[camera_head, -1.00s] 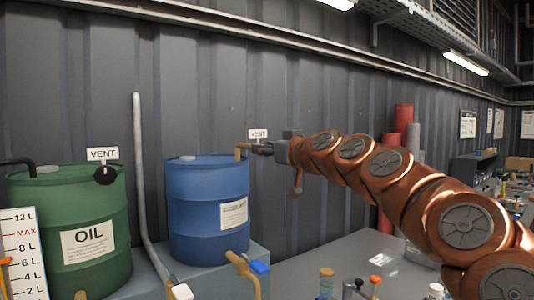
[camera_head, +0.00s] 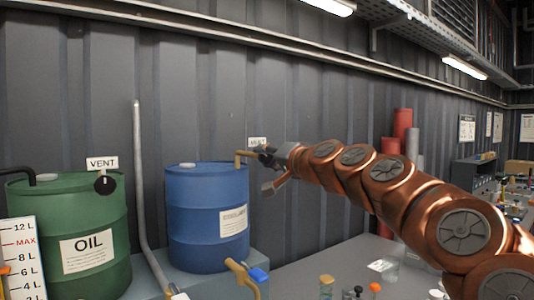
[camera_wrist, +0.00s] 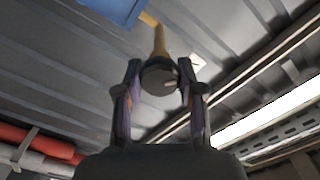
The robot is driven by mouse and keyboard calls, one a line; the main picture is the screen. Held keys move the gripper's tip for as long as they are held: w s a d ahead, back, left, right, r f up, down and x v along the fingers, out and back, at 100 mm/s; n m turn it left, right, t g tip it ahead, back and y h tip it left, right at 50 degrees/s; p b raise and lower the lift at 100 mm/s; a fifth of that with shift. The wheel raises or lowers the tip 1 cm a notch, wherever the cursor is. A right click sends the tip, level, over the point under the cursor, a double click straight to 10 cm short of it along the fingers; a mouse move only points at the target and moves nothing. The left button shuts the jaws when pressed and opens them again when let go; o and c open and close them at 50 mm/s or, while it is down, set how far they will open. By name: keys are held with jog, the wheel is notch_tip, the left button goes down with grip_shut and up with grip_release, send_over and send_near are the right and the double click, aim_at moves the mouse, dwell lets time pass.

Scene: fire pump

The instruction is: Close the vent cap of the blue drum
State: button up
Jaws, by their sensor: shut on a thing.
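The blue drum (camera_head: 195,205) stands on a grey ledge in the head view, and its edge also shows at the top of the wrist view (camera_wrist: 118,10). A brass vent pipe (camera_head: 244,154) comes out of its top right side. In the wrist view the pipe (camera_wrist: 160,42) leads to a dark round vent cap (camera_wrist: 157,80) with a pale mark on its face. My gripper (camera_head: 266,154) is at the pipe's end. Its two fingers are on either side of the cap in the wrist view, shut on it. In the head view the fingers mostly hide the cap.
A green oil drum (camera_head: 75,215) with its own black vent cap (camera_head: 105,185) stands at the left. A grey upright pipe (camera_head: 139,190) runs between the drums. A blue-handled tap (camera_head: 258,275) is below the blue drum. The corrugated wall (camera_head: 320,90) is close behind.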

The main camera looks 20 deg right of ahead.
jog(key=m+p, duration=0.1)
jog(key=m, duration=0.1)
jog(key=m+p, duration=0.2)
jog(key=shift+r+m, duration=0.2)
jog(key=shift+m, duration=0.1)
jog(key=m+p, duration=0.2)
jog(key=m, duration=0.1)
jog(key=shift+f+m, duration=0.1)
jog(key=shift+m, duration=0.2)
jog(key=shift+f+m+p, duration=0.15)
jog(key=shift+m+p, duration=0.45)
jog(key=o, duration=1.2)
jog(key=shift+c, duration=0.2)
jog(key=s+d, duration=0.2)
jog(key=s, duration=0.9)
jog(key=shift+s+d, duration=0.15)
jog(key=shift+s, duration=0.25)
